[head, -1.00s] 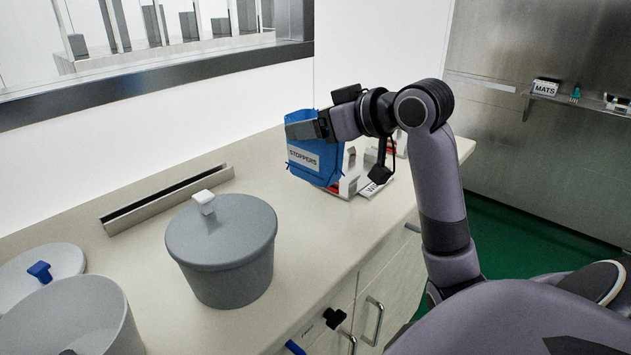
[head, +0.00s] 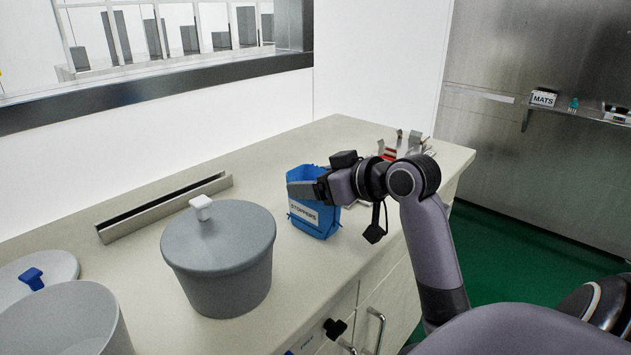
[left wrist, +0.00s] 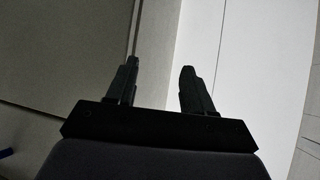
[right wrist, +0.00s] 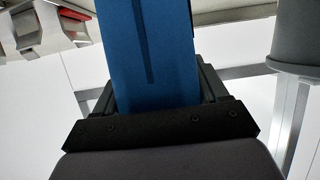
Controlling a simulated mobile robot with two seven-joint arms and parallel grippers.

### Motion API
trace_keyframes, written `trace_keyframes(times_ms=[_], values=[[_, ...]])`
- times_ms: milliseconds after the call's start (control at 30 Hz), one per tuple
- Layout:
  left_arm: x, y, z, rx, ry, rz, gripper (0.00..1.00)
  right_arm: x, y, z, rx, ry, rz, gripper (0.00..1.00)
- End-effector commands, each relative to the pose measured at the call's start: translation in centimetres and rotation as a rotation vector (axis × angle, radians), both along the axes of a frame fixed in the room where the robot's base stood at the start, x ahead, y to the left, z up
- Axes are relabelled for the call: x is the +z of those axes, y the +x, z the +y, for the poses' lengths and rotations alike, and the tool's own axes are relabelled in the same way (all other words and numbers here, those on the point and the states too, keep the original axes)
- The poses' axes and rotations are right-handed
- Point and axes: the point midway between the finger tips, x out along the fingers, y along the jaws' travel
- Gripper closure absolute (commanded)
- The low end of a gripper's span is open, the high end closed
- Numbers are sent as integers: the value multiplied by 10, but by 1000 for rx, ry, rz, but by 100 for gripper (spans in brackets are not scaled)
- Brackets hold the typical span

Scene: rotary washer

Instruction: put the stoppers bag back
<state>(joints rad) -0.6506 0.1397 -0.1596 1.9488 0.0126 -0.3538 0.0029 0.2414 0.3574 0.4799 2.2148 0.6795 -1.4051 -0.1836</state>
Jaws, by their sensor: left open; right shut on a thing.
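The blue stoppers bag (head: 313,222), with a white "STOPPERS" label, hangs upright from my right gripper (head: 305,189) over the counter. The gripper is shut on its upper part. I cannot tell whether the bag's bottom touches the counter. In the right wrist view the blue bag (right wrist: 150,50) fills the space between the fingers. My left gripper (left wrist: 159,68) is open and empty in the left wrist view, with pale panels beyond it; it is outside the head view.
A grey lidded pot (head: 222,270) stands left of the bag on the counter (head: 140,200). A metal channel (head: 165,205) lies behind the pot. An open grey pot (head: 75,325) and a lid (head: 50,270) are at far left. A rack (head: 415,145) with red parts stands behind my right arm.

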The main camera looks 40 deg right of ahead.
Motion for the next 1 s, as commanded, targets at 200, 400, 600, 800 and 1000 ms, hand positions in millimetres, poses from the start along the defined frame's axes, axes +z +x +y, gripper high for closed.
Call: trace_keyframes(times_ms=[200,400,600,800,1000], values=[[-1,0,0,0,0,-1,48,-2,0,0,0,0,1,2],[0,1,0,0,0,-1,48,-2,0,0,0,0,1,2],[1,1,0,1,0,-2,48,4,-8,-2,-2,-2,1,2],[2,1,0,1,0,-3,48,18,-44,-5,-2,-5,1,2],[3,1,0,1,0,-3,48,34,-82,-7,-3,-4,1,2]])
